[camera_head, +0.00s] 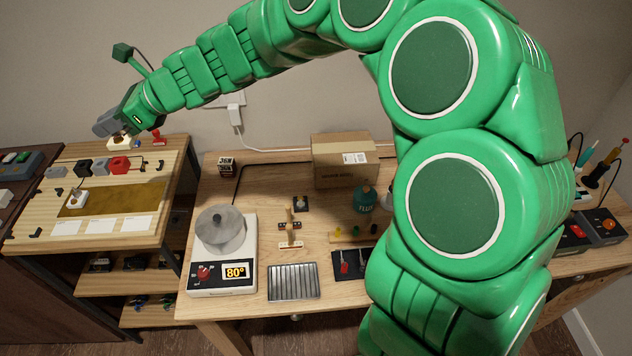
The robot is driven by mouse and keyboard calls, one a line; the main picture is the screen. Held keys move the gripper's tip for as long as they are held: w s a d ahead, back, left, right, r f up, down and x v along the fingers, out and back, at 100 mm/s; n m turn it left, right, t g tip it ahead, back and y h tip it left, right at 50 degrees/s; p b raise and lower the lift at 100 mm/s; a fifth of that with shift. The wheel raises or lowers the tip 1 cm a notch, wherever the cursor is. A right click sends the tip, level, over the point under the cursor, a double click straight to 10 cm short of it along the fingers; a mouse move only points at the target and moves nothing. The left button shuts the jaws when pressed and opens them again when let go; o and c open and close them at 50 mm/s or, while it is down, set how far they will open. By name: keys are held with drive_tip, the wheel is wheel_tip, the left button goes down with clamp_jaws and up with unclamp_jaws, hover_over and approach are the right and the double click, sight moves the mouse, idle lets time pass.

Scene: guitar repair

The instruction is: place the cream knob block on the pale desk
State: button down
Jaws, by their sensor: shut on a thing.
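My gripper (127,132) is at the far left end of my green arm, over the back edge of the left pale wooden desk (30,226). It is shut on a small cream block with a gold-brown knob (117,145). I cannot tell whether the block touches the desk or is held just above it. A similar pale block with a knob (76,203) lies on the brown mat of that desk. The wider pale wooden desk (190,303) stands in the middle, right of the left one.
Red, black and grey blocks (120,166) line the left desk's back part.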

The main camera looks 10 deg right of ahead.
wheel_tip(320, 180, up, 4)
drive_tip(key=shift+f, duration=0.2)
drive_tip(key=w+d+r+m+t+h, duration=0.1)
drive_tip(key=w+d+m+t+h, duration=0.15)
drive_tip(key=w+m+t, duration=0.45)
drive_tip(key=w+d+r+m+t+h, duration=0.1)
drive_tip(key=w+d+m+t+h, duration=0.2)
drive_tip(key=w, duration=0.8)
drive_tip(key=w+d+f+m+t+h, duration=0.1)
drive_tip(key=w+d+m+t+h, duration=0.25)
drive_tip(key=d+m+h, duration=0.85)
drive_tip(key=s+d+f+m+g+h, duration=0.1)
drive_tip(key=s+d+m+g+h, duration=0.75)
drive_tip(key=s+d, duration=0.55)
wheel_tip(320, 180, down, 29)
drive_tip(key=w+d, duration=0.1)
drive_tip(key=shift+w+d+m, duration=0.15)
drive_tip(key=shift+d+m, duration=0.15)
drive_tip(key=shift+m, duration=0.15)
drive_tip(key=shift+f, duration=0.1)
